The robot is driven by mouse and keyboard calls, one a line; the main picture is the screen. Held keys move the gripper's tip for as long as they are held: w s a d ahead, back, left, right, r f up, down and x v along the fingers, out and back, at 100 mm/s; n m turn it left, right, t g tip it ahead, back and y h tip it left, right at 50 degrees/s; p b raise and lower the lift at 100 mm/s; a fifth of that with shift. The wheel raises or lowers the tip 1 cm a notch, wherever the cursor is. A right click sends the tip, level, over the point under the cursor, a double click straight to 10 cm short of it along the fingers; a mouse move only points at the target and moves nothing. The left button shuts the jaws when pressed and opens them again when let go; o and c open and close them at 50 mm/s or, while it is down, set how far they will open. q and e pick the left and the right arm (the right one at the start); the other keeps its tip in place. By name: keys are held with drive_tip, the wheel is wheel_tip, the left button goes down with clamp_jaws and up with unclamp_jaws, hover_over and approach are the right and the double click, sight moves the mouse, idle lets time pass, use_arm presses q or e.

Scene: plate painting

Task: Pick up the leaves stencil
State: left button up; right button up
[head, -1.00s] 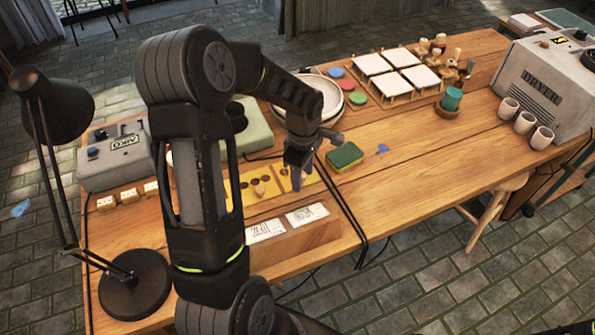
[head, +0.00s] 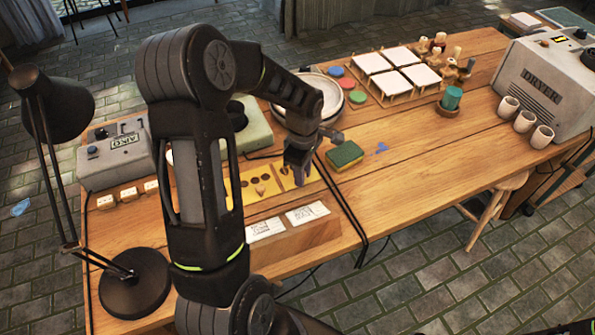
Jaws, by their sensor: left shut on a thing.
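The leaves stencil (head: 312,175) is a yellow sheet at the right end of the yellow stencils on the wooden table, in the middle of the head view. My left gripper (head: 299,183) points down over it and is shut on its edge; the fingers hide part of the sheet. The cut-out pattern under the fingers is too small and covered to read. The sheet still lies at about table level beside the other yellow stencil (head: 247,196), which has dark round holes. My right gripper is not in view.
A green and yellow sponge (head: 346,156) and a small blue item (head: 381,148) lie just right of the gripper. Printed white cards (head: 307,213) lie in front. Black cables (head: 345,207) run beside the stencils. The table's right front is clear.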

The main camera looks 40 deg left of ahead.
use_arm(q)
clamp_jaws()
drive_tip(key=shift+r, duration=0.1)
wheel_tip(320, 180, up, 10)
drive_tip(key=shift+f+b, duration=0.1)
drive_tip(key=shift+b, duration=0.3)
idle(0.6)
